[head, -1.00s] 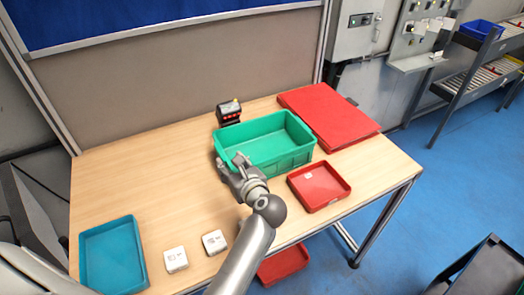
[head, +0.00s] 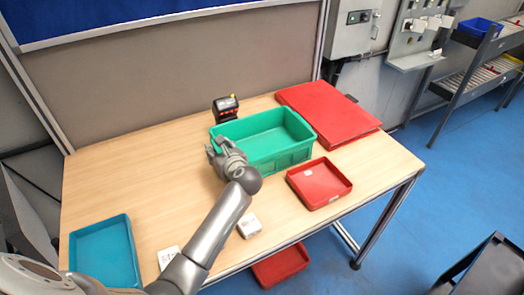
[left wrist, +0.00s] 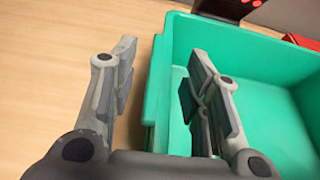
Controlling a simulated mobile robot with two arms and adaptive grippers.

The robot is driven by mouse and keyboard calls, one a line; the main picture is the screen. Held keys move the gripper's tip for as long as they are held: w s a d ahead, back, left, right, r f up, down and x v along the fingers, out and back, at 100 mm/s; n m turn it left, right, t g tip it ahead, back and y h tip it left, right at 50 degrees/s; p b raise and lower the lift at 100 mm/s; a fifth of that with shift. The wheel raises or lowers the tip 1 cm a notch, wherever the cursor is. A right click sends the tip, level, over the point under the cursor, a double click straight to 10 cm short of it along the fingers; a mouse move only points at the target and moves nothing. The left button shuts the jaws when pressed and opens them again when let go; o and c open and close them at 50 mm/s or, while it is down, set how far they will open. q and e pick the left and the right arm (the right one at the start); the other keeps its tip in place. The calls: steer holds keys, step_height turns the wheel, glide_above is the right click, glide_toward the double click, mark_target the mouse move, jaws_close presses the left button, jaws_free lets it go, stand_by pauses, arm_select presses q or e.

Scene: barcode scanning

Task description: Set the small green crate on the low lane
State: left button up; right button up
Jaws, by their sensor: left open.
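The green crate (head: 265,137) stands upright and empty on the wooden table, near its back middle. My left gripper (head: 217,148) is open at the crate's left end. In the left wrist view the open fingers (left wrist: 160,90) straddle the crate's left wall (left wrist: 157,95): one finger is outside over the table, the other over the inside. I cannot tell whether they touch the wall. A rack with a lower roller lane (head: 468,86) stands far right across the blue floor. My right gripper is not in view.
A dark scanner device (head: 226,108) stands behind the crate. A red lid-like box (head: 328,115), a red tray (head: 319,183) and a teal tray (head: 104,252) lie on the table. White boxes (head: 249,225) sit at the front edge. A dark cart (head: 487,270) is lower right.

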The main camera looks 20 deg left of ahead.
arm_select(q)
steer(key=shift+w+a+f, duration=0.1)
steer(key=shift+w+a, duration=0.05)
steer(key=shift+a, duration=0.05)
steer(key=shift+d, duration=0.1)
steer(key=shift+c, duration=0.9)
jaws_close()
steer(key=shift+r, duration=0.2)
step_height(320, 180, up, 28)
steer(key=b, duration=0.5)
